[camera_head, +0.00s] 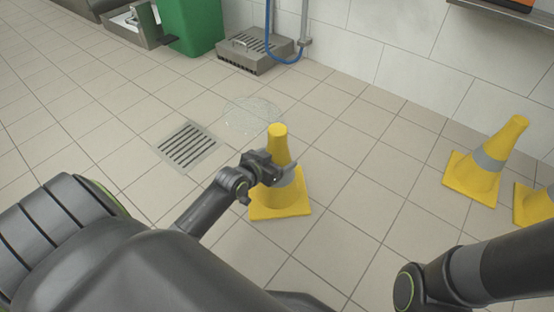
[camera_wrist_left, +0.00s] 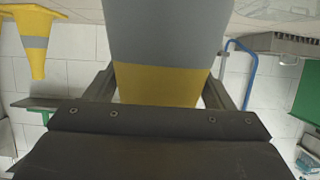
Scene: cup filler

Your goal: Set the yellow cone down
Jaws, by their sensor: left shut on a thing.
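The yellow cone (camera_head: 278,199) with a grey band stands upright in the middle of the head view, its square base at or close to the tiled floor; I cannot tell whether it touches.
A clear puddle (camera_head: 252,115) and a floor drain (camera_head: 187,147) lie beyond and left of the cone. Another yellow cone (camera_head: 484,168) stands at the right, with a further one (camera_head: 535,206) cut by the edge. A green bin (camera_head: 190,25) and a grated metal box (camera_head: 254,52) stand at the back.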

